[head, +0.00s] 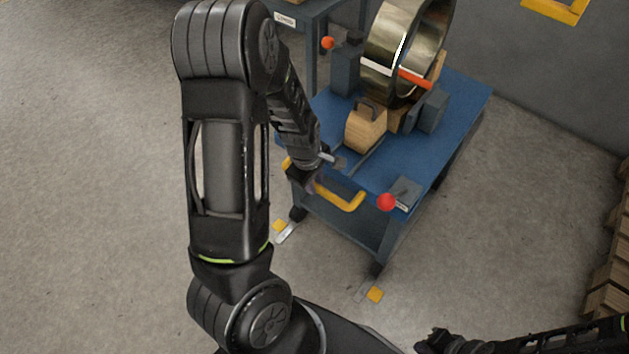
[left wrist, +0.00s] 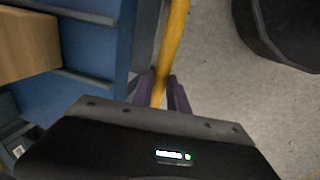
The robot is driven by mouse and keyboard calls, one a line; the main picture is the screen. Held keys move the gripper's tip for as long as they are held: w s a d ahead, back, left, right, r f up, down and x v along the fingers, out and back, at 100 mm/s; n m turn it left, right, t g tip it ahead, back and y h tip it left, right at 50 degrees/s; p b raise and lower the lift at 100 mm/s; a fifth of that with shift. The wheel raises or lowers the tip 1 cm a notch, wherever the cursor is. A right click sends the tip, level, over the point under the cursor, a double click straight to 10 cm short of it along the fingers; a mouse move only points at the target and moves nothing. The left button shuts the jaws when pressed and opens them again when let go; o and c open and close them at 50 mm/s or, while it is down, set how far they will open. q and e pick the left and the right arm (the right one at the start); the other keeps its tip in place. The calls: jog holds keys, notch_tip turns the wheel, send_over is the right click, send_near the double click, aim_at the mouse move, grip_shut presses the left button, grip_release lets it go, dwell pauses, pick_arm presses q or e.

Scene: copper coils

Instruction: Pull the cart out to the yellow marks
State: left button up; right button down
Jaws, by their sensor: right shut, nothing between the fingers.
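The cart (head: 455,100) has a blue top and a yellow handle (head: 345,203) on its near end. My left gripper (head: 308,182) is at the handle's left part. In the left wrist view its purple fingers (left wrist: 162,95) are closed around the yellow bar (left wrist: 175,40). Two yellow marks lie on the floor, a left one (head: 279,226) and a right one (head: 375,295). The cart's near wheels stand a short way behind them, apart from them. My right gripper (head: 432,343) is shut and empty at the bottom edge, away from the cart.
A large metal coil (head: 393,45) stands on the cart between grey blocks, with a wooden block (head: 366,130) before it. Another blue table (head: 300,15) stands behind left. A grey wall (head: 550,85) is behind right. Wooden stacks (head: 612,255) are at the right edge. The near floor is clear.

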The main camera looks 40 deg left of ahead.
pick_arm(q)
jog(key=o, duration=0.4)
jog(key=shift+s, duration=0.35)
jog(key=shift+o, duration=0.2)
jog(key=shift+w, duration=0.1)
notch_tip(320, 180, up, 8)
jog(key=s+p, duration=0.1)
jog(key=p, duration=0.2)
jog(key=shift+s+f+p, duration=0.2)
jog(key=shift+s+p, duration=0.05)
jog(key=shift+p, duration=0.1)
